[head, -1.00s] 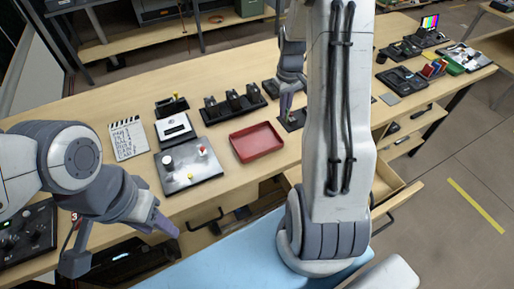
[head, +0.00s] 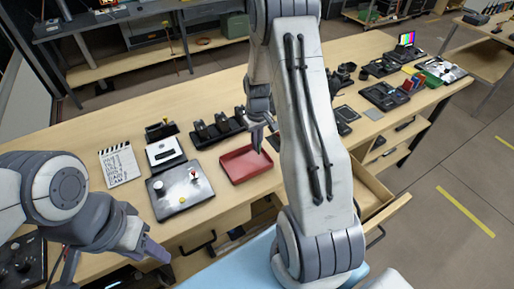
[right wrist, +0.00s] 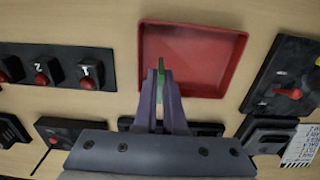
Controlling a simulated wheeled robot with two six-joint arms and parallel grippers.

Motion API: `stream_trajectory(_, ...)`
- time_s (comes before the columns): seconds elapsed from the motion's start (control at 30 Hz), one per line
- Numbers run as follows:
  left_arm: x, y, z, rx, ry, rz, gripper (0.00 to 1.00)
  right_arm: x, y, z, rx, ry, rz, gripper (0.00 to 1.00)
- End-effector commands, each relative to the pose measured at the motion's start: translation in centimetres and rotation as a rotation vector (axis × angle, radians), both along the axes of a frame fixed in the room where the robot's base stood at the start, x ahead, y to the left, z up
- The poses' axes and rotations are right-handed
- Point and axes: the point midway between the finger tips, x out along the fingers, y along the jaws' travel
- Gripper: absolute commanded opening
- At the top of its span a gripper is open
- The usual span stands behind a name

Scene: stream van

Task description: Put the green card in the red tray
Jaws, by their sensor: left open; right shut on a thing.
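The red tray (head: 232,170) lies on the wooden table, and it also shows in the right wrist view (right wrist: 205,35). It looks empty where I can see into it. My right gripper (head: 257,146) is at the tray's right far part in the head view. In the right wrist view the right gripper (right wrist: 161,88) is shut on the green card (right wrist: 161,75), a thin green edge between the fingertips, over the tray's near part. The card cannot be made out in the head view. My left gripper (head: 155,250) is open and empty at the table's front edge, far from the tray.
A grey control panel (head: 165,205) with knobs stands left of the tray. A clapperboard (head: 120,166) and a white-faced device (head: 164,152) stand farther left. Black units (head: 212,131) stand behind the tray. An open drawer (head: 376,190) juts out at the right.

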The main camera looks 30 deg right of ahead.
Motion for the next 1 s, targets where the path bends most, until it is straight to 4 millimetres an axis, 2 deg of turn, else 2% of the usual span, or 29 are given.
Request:
stream_trajectory(0.23,0.0,0.0,1.4,0.0,0.0,0.001,0.5,-0.1,0.0,-3.2,0.001,0.004,0.0,0.0)
stream_trajectory(0.67,0.0,0.0,0.9,0.0,0.0,0.0,0.5,-0.1,-0.1,-4.2,0.0,0.001,-0.001,0.0)
stream_trajectory(0.7,0.0,0.0,1.0,0.0,0.0,0.0,0.5,-0.1,-0.1,-4.0,0.0,0.001,-0.001,0.19)
stream_trajectory(0.73,0.0,0.0,1.1,0.0,0.0,0.0,0.5,-0.1,-0.1,-4.0,0.0,0.001,-0.001,0.3)
stream_trajectory(0.77,0.0,0.0,1.1,0.0,0.0,0.0,0.5,-0.1,-0.1,-4.0,0.0,0.001,-0.001,0.38)
stream_trajectory(1.0,0.0,0.0,1.1,0.0,0.0,0.0,0.5,-0.1,-0.1,-4.0,0.0,0.001,-0.001,0.38)
